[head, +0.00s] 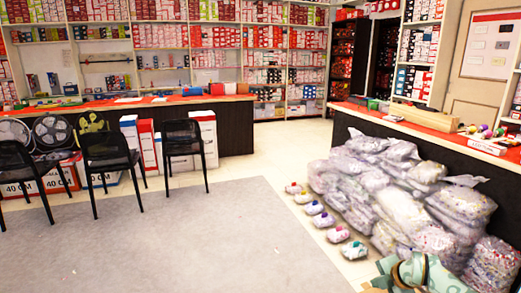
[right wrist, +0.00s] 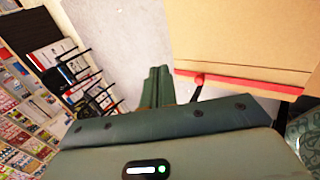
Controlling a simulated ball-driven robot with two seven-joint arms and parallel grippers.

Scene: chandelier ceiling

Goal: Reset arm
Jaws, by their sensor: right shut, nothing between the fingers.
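My right gripper (head: 415,272) shows at the bottom right of the head view, as greenish parts cut off by the lower edge. In the right wrist view its two dark green fingers (right wrist: 157,86) are together, with nothing between them. It is apart from the bags and furniture, over the floor as far as I can tell. My left gripper is in neither view.
Clear plastic bags (head: 400,205) are heaped against the right counter (head: 450,140), with several small bags (head: 323,219) beside them. Black chairs (head: 108,155) stand at left before a long counter (head: 235,120). The grey carpet (head: 200,240) is clear. A tan surface (right wrist: 250,35) fills the wrist view's upper right.

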